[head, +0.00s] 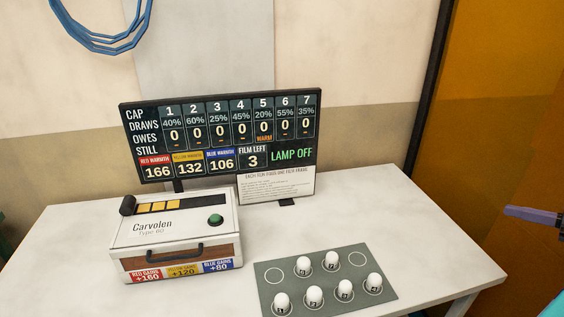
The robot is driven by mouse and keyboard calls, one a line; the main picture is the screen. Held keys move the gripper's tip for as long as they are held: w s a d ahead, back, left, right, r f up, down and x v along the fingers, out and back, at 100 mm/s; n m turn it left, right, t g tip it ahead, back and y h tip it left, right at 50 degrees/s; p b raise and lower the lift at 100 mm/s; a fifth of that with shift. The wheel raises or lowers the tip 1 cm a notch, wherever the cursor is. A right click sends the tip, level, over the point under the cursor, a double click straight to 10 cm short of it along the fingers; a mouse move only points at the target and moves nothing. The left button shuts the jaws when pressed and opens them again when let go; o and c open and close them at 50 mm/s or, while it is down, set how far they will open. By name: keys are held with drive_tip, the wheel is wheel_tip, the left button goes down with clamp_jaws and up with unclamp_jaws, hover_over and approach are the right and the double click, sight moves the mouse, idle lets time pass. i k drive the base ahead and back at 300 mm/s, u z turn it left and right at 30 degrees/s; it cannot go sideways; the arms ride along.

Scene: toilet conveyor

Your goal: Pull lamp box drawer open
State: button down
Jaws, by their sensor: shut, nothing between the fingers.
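The lamp box (180,228) is a white case marked "Carvolen Type 60" at the front left of the table. Its brown drawer front (138,261) has a dark bar handle (174,253) and looks flush with the case. A green button (215,220) and a yellow-and-black strip (160,206) are on its top. My gripper (508,211), purple with a darker tip, reaches in from the right edge and points left. It is shut and empty, far to the right of the lamp box and touching nothing visible. Its rear is cut off by the frame.
A grey mat (319,304) with several white egg-shaped pieces lies right of the box. A display board (220,131) reading "LAMP OFF" stands behind, with a notice sheet (277,185). The white table (410,220) is clear at the right. An orange panel (500,110) stands beyond it.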

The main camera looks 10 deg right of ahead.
sight(140, 263)
drive_tip(key=k, duration=1)
